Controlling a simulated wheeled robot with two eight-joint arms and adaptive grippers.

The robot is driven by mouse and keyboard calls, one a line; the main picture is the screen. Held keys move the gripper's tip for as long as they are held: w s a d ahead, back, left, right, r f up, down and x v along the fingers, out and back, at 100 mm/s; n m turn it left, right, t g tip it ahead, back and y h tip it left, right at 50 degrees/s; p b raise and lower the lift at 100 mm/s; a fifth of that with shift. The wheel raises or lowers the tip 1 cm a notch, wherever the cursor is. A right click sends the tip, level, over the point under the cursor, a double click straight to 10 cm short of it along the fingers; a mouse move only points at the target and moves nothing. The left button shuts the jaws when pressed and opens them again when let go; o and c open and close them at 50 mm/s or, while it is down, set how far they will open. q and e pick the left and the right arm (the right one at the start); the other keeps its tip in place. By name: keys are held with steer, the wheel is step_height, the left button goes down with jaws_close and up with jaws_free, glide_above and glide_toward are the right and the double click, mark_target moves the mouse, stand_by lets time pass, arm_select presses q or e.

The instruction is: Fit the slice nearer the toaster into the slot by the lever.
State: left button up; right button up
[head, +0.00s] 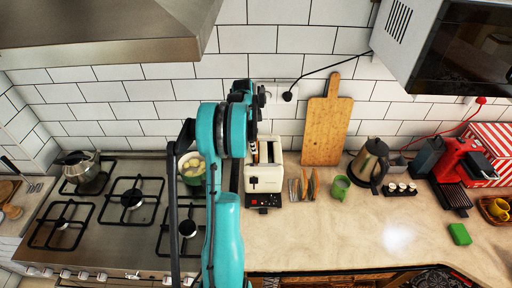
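The cream toaster (254,199) stands on the counter right of the stove, with its dark lever on the front face and slots on top. Its left side is partly hidden by my teal arm. Two brown slices stand upright just right of the toaster: the nearer slice (294,190) and the farther slice (313,186), apparently in a small rack. My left gripper (258,98) is raised behind and above the toaster's back left, apart from the slices. Its fingers are small and dark, so their opening and any load are unclear. My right gripper is out of view.
A green mug (340,187) and kettle (369,163) stand right of the slices. A wooden board (327,125) leans on the wall behind. A green pot (191,168) sits on the stove left of the toaster. Counter space in front of the slices is clear.

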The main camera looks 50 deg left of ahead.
arm_select(q)
step_height(320, 180, up, 7)
steer(key=w+d+r+n+t+y, duration=0.15)
steer(key=d+r, duration=0.25)
steer(key=d, duration=0.7)
steer(key=d+r+n, duration=0.2)
steer(key=d+r, duration=0.2)
steer(key=d, duration=0.8)
steer(key=s+d+f+n+t, duration=0.1)
steer(key=s+d+n+t, duration=0.1)
steer(key=s+d, duration=0.4)
steer(key=s+d+f+n+t, duration=0.2)
steer(key=s+d, duration=0.4)
steer(key=d, duration=0.9)
steer(key=shift+d+f, duration=0.15)
steer(key=shift+f, duration=0.05)
steer(key=shift+s, duration=0.1)
step_height(320, 180, down, 19)
steer(key=b, duration=1.8)
steer(key=shift+r, duration=0.2)
